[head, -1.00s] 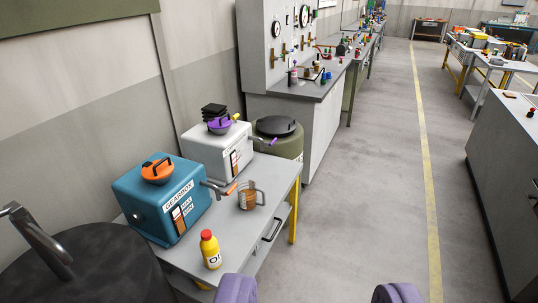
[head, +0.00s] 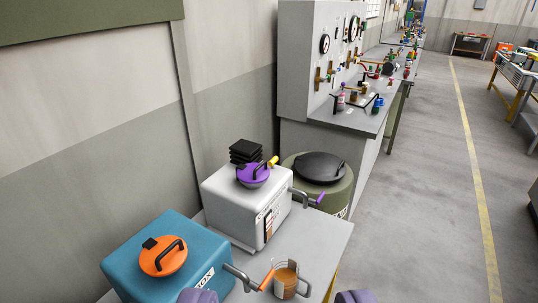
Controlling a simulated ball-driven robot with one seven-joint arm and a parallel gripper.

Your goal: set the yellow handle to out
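A small yellow handle (head: 273,161) shows just behind the purple lid (head: 253,174) on top of the white box (head: 240,210). Its lower part is hidden by the lid and box, so I cannot tell its setting. A metal crank with a purple grip (head: 315,197) sticks out of the white box's right side. My gripper (head: 275,297) shows only as two purple fingertips at the bottom edge. They are wide apart with nothing held between them, and the handle lies farther off, beyond them.
A teal gearbox (head: 175,262) with an orange lid (head: 163,257) and orange-gripped crank stands at front left. A glass mug (head: 287,278) of brown liquid stands on the grey bench (head: 322,240). A green drum (head: 335,192) is behind. Open floor (head: 420,220) lies right.

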